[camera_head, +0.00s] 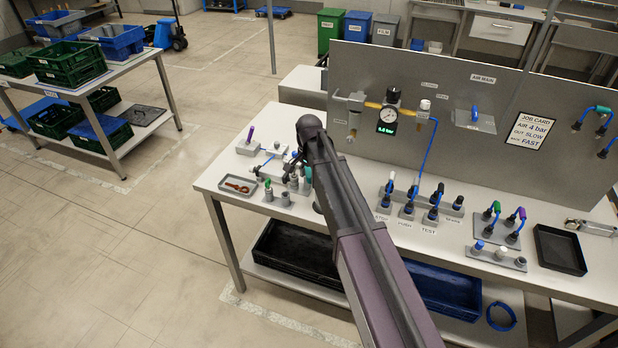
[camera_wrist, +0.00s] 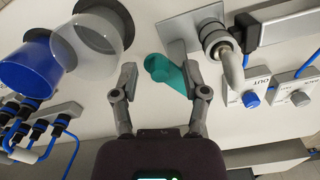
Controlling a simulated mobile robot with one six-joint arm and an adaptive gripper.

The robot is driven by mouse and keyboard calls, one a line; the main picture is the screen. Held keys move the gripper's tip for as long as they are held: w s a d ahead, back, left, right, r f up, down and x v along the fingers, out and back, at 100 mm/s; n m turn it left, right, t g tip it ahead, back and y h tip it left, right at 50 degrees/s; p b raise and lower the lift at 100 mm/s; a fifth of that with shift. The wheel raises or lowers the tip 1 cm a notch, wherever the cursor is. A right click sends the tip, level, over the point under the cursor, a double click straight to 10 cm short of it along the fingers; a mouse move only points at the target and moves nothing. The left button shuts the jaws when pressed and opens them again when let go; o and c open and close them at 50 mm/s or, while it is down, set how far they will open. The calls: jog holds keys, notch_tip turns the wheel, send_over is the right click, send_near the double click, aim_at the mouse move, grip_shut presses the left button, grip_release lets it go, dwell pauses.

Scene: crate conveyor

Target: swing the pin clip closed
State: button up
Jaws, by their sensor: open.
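A teal curved piece (camera_wrist: 166,72), which looks like the pin clip, stands by a grey metal plate (camera_wrist: 179,34) in the wrist view. My gripper (camera_wrist: 159,70) is open, with one finger on either side of the teal piece in the picture and the right finger closer to it. I cannot tell whether they touch. In the head view my gripper (camera_head: 297,168) is low over the left end of the workbench (camera_head: 345,203), and my arm hides much of the fittings there. I cannot tell whether the clip is open or closed.
A metal elbow fitting (camera_wrist: 221,45) stands right of the teal piece, with a blue OUT knob (camera_wrist: 251,99) beyond. A clear cup (camera_wrist: 94,42) and a blue cup (camera_wrist: 32,66) are at left. A tray with a reddish tool (camera_head: 238,185) lies at the bench's left edge.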

jog(key=shift+c, duration=0.3)
grip_shut()
jog(key=shift+d+n, duration=0.15)
jog(key=shift+n, duration=0.25)
jog(key=n, duration=0.3)
jog(key=d+n, duration=0.1)
jog(key=n, duration=0.1)
jog(key=shift+w+d, duration=0.1)
jog(key=shift+w, duration=0.15)
jog(key=n, duration=0.3)
jog(key=shift+w+d+n, duration=0.3)
jog(key=shift+w, duration=0.05)
jog(key=shift+w+d+n, duration=0.1)
jog(key=shift+w+n, duration=0.1)
jog(key=shift+n, duration=0.55)
jog(key=shift+w+d+n, duration=0.1)
jog(key=shift+w+n, duration=0.05)
jog(key=shift+n, duration=0.6)
